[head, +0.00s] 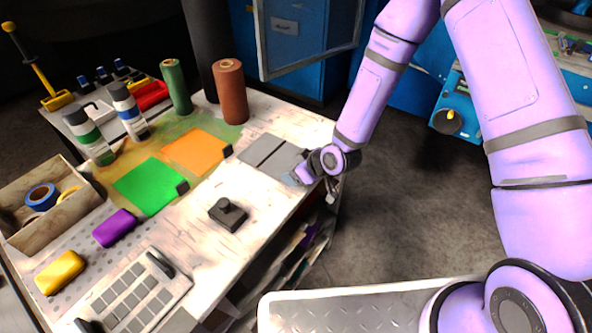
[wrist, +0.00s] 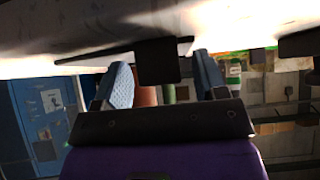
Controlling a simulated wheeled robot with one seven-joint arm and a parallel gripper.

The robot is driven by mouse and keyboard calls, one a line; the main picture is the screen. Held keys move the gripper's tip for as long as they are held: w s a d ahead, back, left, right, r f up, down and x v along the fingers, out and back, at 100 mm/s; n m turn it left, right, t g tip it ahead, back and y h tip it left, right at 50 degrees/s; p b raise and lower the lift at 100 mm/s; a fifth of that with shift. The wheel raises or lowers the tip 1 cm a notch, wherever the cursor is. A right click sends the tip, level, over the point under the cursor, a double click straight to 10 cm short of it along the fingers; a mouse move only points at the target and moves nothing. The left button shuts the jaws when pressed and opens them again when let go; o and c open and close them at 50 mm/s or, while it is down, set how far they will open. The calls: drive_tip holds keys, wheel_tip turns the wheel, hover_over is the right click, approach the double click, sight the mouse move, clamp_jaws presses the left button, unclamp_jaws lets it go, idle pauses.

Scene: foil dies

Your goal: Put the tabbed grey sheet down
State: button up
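The grey sheet (head: 262,150) lies on the bench near its far right edge, with a dark line running across it. My gripper (head: 297,177) is low at the sheet's right end. In the wrist view the two blue fingers of my gripper (wrist: 162,78) stand apart. A dark tab (wrist: 157,61) shows between them, with a visible gap on its right side. The thin dark edge of the sheet (wrist: 95,51) runs left from the tab, close to the pale bench surface. My gripper hides the tab in the head view.
An orange sheet (head: 194,151) and a green sheet (head: 147,186) with dark tabs lie to the left. A black block with a knob (head: 228,214) sits in front. A brown roll (head: 230,92) and a green roll (head: 175,87) stand behind. The bench (head: 262,205) is clear around the block.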

drive_tip(key=v, duration=1.2)
drive_tip(key=s+d+r+m+h, duration=0.1)
drive_tip(key=d+r+m+h, duration=0.15)
drive_tip(key=d+r, duration=0.6)
drive_tip(key=s+d+r+m+h, duration=0.15)
drive_tip(key=d+r+h, duration=0.35)
drive_tip(key=r, duration=0.7)
drive_tip(key=s+d+r+m, duration=0.3)
drive_tip(key=s+r, duration=0.4)
drive_tip(key=s, duration=0.2)
drive_tip(key=s+d+r+m, duration=0.3)
drive_tip(key=s+r, duration=0.4)
drive_tip(key=s, duration=0.2)
drive_tip(key=shift+s+d, duration=0.35)
drive_tip(key=shift+d, duration=0.05)
